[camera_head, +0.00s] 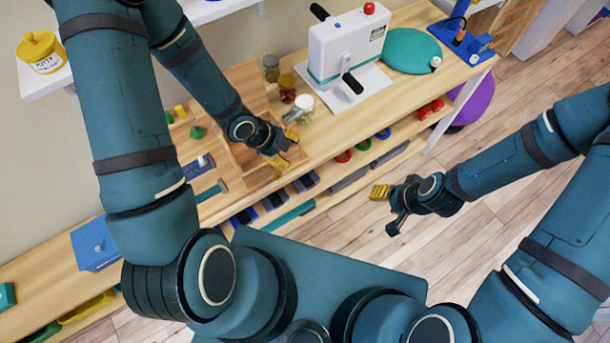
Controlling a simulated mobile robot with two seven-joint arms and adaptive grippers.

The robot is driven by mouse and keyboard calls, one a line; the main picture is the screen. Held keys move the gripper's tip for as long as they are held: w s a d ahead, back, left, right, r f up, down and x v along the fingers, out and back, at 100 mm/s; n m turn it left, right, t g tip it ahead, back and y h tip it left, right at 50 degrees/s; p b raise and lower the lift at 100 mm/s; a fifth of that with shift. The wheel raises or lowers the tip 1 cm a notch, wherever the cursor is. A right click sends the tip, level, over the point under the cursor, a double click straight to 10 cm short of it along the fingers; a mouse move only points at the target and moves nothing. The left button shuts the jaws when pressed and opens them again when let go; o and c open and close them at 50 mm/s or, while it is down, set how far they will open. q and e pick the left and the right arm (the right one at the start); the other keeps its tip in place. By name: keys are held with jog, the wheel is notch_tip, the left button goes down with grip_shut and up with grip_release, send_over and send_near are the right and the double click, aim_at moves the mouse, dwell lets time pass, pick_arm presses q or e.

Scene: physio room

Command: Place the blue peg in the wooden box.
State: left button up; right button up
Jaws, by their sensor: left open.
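The wooden box (240,157) is on the bench, left of the middle, and my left arm covers part of it. My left gripper (284,147) is over the box's right front side, its yellow fingertips apart, with nothing seen between them. A dark blue peg-like piece (196,168) lies left of the box, and a teal-blue piece (212,191) lies in front of it. I cannot tell surely which is the blue peg. My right gripper (387,209) is out over the floor, away from the bench, its fingers apart and empty.
Small jars (287,84) and a white-capped jar (300,108) stand right of the box, near a white cranked machine (345,45). A blue box (94,245) sits at the left. Shelves with weights (306,181) run below the benchtop. Floor (475,240) is open at right.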

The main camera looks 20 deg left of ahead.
pick_arm(q)
jog(key=s+d+f+n, duration=0.1)
jog(key=s+d+n, duration=0.1)
jog(key=n, duration=0.9)
jog(key=s+d+f+n+g+y, duration=0.1)
jog(key=s+d+f+n, duration=0.1)
jog(key=n, duration=0.9)
jog(key=s+d, duration=0.1)
jog(key=d, duration=0.1)
jog(key=shift+d, duration=0.3)
